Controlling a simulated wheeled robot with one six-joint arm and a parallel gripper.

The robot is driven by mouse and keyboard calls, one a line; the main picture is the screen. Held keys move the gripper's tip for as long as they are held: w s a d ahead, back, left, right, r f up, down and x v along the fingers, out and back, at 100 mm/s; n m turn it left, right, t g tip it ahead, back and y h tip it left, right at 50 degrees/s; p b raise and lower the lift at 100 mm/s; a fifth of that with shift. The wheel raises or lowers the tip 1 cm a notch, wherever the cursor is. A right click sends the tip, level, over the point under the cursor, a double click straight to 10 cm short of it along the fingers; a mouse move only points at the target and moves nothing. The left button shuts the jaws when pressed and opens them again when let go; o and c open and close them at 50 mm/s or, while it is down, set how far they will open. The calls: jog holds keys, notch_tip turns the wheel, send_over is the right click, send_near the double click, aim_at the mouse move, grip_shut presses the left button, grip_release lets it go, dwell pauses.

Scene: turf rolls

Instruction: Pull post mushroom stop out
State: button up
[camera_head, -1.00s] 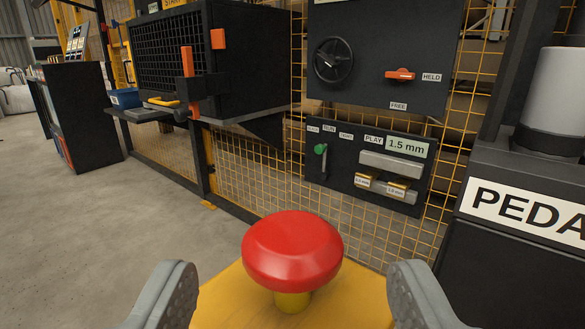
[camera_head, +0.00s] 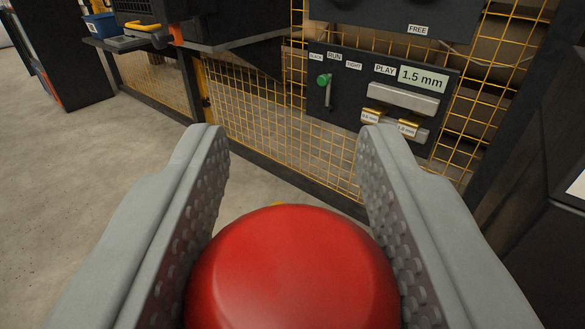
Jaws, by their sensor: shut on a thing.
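The red mushroom stop (camera_head: 292,268) fills the bottom middle of the view, its domed head close to the camera. The two grey studded fingers of my gripper (camera_head: 292,225) stand on either side of the head, one at its left and one at its right. My gripper is shut on the mushroom stop. The head hides the stem and nearly all of the yellow post beneath it.
Beyond the stop stands a yellow mesh fence (camera_head: 270,140). On it hangs a dark panel (camera_head: 345,70) with a green knob, a 1.5 mm play label and brass blocks. A dark cabinet edge is at the right. Concrete floor (camera_head: 90,190) is open at the left.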

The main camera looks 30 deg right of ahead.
grip_shut()
jog(key=shift+r, duration=1)
jog(key=o, duration=0.9)
grip_release()
jog(key=v, duration=1.7)
jog(key=shift+a, duration=0.15)
jog(key=shift+s+f, duration=0.1)
